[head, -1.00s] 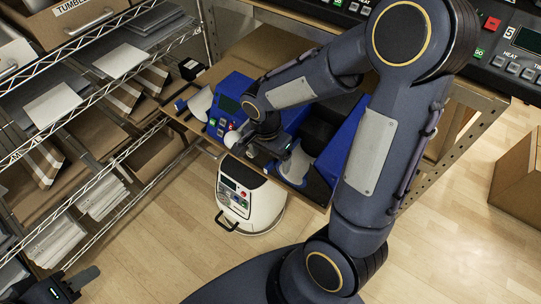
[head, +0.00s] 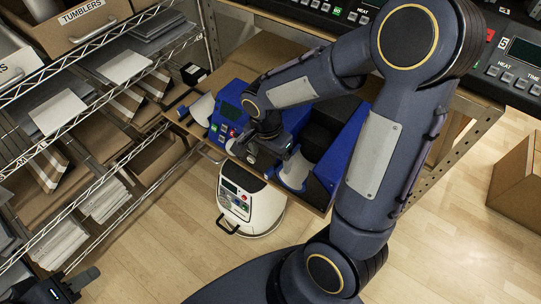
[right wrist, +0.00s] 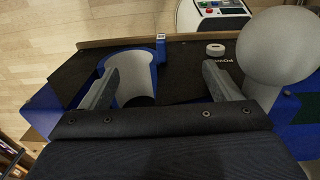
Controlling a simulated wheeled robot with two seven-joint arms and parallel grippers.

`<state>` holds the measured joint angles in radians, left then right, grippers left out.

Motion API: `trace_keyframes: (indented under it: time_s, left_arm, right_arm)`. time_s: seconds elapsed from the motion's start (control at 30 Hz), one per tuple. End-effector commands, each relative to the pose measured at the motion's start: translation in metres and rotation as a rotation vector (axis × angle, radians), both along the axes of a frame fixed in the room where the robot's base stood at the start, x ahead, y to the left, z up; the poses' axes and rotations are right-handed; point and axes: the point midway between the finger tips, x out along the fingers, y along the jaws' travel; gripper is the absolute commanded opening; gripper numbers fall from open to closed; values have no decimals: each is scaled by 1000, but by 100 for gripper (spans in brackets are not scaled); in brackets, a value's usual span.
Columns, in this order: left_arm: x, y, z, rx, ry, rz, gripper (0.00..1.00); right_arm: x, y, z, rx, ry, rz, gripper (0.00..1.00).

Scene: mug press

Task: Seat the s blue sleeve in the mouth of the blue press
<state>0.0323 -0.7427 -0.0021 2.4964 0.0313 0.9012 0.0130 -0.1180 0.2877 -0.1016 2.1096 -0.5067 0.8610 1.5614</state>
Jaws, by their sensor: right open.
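The blue press (head: 228,116), with a small screen and coloured buttons, stands on a brown bench top. A curved blue piece with a pale inner face, which looks like the blue sleeve (head: 294,174), stands at the bench's front edge; it also shows in the right wrist view (right wrist: 134,72). I cannot tell whether it sits in the press mouth. My right gripper (head: 284,146) is above the bench, beside the sleeve. In the right wrist view my right gripper (right wrist: 160,72) is open; its left finger overlaps the sleeve's opening. My left gripper (head: 75,286) is low at the left, away from the bench.
A white round knob (right wrist: 278,48) stands close beside the right finger. A white machine (head: 250,198) is on the floor under the bench edge. A wire shelf (head: 100,165) of boxes and papers fills the left. A pale curved piece (head: 202,108) lies left of the press.

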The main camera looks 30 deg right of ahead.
Motion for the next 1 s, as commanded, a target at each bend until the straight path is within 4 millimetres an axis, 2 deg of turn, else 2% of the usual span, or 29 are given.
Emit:
trace_keyframes:
  time_s: [0.1,1.0]
  left_arm:
    - [0,0,7,0,0,0,36]
    - [0,0,38,0,0,0,36]
  right_arm:
    - [5,2,11,5,-19,2,94]
    - [5,2,52,5,-17,2,100]
